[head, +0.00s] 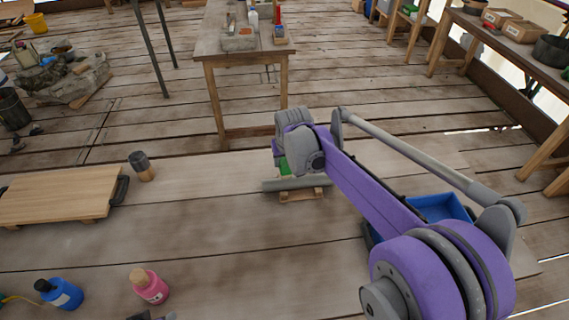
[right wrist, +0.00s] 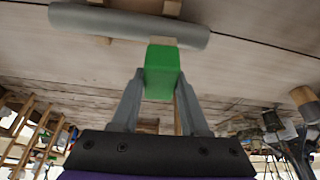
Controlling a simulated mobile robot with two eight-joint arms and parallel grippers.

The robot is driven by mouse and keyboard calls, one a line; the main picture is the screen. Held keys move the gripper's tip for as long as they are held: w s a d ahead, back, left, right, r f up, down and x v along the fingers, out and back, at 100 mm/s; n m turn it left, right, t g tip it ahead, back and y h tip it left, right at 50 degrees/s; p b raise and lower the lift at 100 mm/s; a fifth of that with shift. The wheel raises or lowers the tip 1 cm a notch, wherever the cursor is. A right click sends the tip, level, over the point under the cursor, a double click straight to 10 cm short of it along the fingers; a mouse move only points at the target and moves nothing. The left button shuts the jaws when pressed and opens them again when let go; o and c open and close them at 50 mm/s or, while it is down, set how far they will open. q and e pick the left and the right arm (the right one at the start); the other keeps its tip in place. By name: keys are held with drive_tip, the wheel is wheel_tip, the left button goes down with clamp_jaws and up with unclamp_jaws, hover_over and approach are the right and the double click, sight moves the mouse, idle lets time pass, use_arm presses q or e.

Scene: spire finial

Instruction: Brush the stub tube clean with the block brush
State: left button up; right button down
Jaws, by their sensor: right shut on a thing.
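The stub tube (head: 297,184) is a plain grey cylinder lying sideways on a small wooden cradle (head: 303,195) on the bench. It also crosses the top of the right wrist view (right wrist: 125,25). My right gripper (right wrist: 160,85) is shut on the green block brush (right wrist: 162,72). The brush's tan end meets the tube's edge in the right wrist view; whether it touches I cannot tell. In the head view, only a bit of the green brush (head: 284,167) shows, beside the tube. A dark grey piece at the bottom edge may be my left gripper (head: 152,316); its fingers are not clear.
On the bench are a wooden board (head: 60,195), a dark cup with a tan base (head: 142,166), a pink bottle (head: 150,286) and a blue bottle (head: 60,293). A blue bin (head: 438,207) is partly behind my right arm.

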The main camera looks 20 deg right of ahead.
wheel_tip(320, 180, up, 3)
drive_tip(key=shift+w+a+f+p, duration=0.1)
drive_tip(key=shift+a+p, duration=0.05)
drive_tip(key=shift+p, duration=0.6)
drive_tip(key=shift+r+p, duration=0.5)
drive_tip(key=shift+r, duration=0.35)
drive_tip(key=shift+f, duration=0.1)
